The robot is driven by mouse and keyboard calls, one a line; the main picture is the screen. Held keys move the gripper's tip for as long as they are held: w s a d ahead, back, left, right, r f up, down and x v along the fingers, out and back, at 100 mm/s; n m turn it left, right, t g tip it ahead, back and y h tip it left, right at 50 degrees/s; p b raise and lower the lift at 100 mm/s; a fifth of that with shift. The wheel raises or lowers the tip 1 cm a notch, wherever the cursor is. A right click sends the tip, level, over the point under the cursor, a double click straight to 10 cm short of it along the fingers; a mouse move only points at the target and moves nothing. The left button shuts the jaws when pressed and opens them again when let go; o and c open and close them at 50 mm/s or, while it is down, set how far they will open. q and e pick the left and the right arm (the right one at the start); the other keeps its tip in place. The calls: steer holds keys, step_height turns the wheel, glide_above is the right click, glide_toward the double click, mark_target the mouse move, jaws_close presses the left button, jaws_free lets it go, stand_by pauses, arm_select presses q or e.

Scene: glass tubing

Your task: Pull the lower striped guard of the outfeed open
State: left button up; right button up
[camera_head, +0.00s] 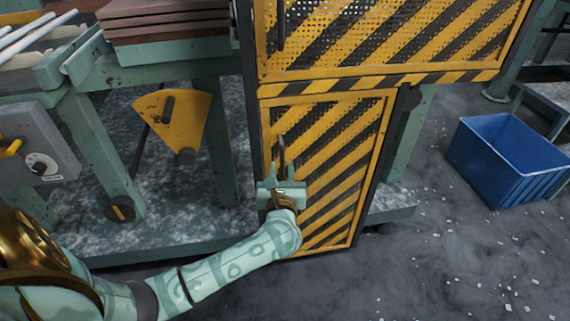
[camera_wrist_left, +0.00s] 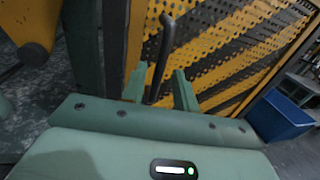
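The lower striped guard (camera_head: 345,135) is a yellow and black perforated panel in the middle of the head view. It looks closed, below the upper striped guard (camera_head: 400,38). Its dark upright handle (camera_head: 281,150) is near its left edge. My left gripper (camera_head: 281,176) is at the handle's lower part. In the left wrist view, the handle (camera_wrist_left: 158,50) stands between the two green fingertips (camera_wrist_left: 160,78), with gaps on both sides. The gripper is open, and its palm hides the handle's lower end. My right gripper is in neither view.
A blue crate (camera_head: 505,160) stands on the floor at the right. A yellow fan-shaped plate (camera_head: 178,120) and green bench legs are left of the guard. A grey control box (camera_head: 38,145) is at the far left. The floor before the guard looks clear apart from small shards.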

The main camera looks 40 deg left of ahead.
mark_target(282, 163)
arm_select(q)
steer(key=x, duration=0.3)
steer(key=shift+f+b, duration=0.15)
steer(key=shift+b, duration=0.25)
steer(key=shift+w+a, duration=0.35)
steer(key=shift+w, duration=0.05)
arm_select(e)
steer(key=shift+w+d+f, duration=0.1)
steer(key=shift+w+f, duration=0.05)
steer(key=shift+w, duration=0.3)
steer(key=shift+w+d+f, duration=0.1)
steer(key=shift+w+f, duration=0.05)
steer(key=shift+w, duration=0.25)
arm_select(q)
jaws_close()
